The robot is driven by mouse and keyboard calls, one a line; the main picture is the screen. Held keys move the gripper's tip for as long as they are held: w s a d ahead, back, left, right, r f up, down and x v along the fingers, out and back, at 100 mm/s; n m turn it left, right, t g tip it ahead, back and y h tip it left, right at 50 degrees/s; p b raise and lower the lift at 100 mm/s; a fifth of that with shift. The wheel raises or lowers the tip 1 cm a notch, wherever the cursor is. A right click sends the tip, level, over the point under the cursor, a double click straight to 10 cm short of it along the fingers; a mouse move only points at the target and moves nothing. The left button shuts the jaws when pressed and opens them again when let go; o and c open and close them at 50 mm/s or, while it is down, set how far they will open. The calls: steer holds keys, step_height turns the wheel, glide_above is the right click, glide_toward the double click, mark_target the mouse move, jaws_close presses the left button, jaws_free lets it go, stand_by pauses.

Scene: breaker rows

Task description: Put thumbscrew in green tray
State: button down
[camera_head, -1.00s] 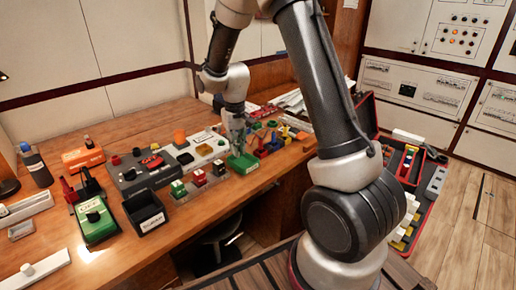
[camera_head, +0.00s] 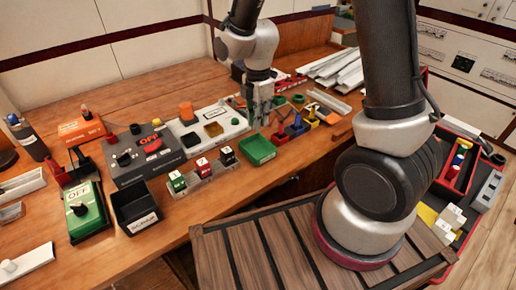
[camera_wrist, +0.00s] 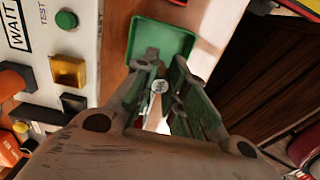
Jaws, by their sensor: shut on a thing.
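The green tray (camera_head: 258,152) stands at the front edge of the wooden bench and looks empty in the head view. It also shows beyond my fingertips in the wrist view (camera_wrist: 178,35). My gripper (camera_head: 263,112) is above the bench, at the tray's back side. In the wrist view my gripper (camera_wrist: 166,68) is shut on a small pale thing with a round head, the thumbscrew (camera_wrist: 159,87), between the fingers. The fingers hide part of it. In the head view it is too small to make out.
Left of the tray stand a clear rack with several small blocks (camera_head: 203,177), a black bin (camera_head: 136,210) and a white panel with buttons (camera_head: 208,128). Right of it are several coloured clamp-like things (camera_head: 297,126). The bench's front edge is close by.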

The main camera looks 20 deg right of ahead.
step_height(320, 180, down, 9)
steer(key=shift+f, duration=0.1)
stand_by(0.4)
steer(key=c, duration=1.5)
jaws_free()
steer(key=shift+f, duration=0.1)
steer(key=shift+o, duration=0.2)
step_height(320, 180, up, 12)
steer(key=shift+f, duration=0.25)
steer(key=shift+r, duration=0.6)
steer(key=s+d+r+m+t, duration=0.2)
steer(key=s+d+r+m, duration=0.3)
steer(key=d+r+m, duration=0.45)
steer(key=s+d+r+m+t, duration=0.1)
steer(key=s+d+r+m, duration=0.1)
steer(key=s+r+m, duration=0.3)
steer(key=s+d+r+m+t, duration=0.1)
steer(key=s+d+r+m, duration=0.2)
steer(key=s+m, duration=0.4)
steer(key=shift+s+d+r, duration=0.15)
steer(key=shift+s+r, duration=0.7)
steer(key=shift+s, duration=0.2)
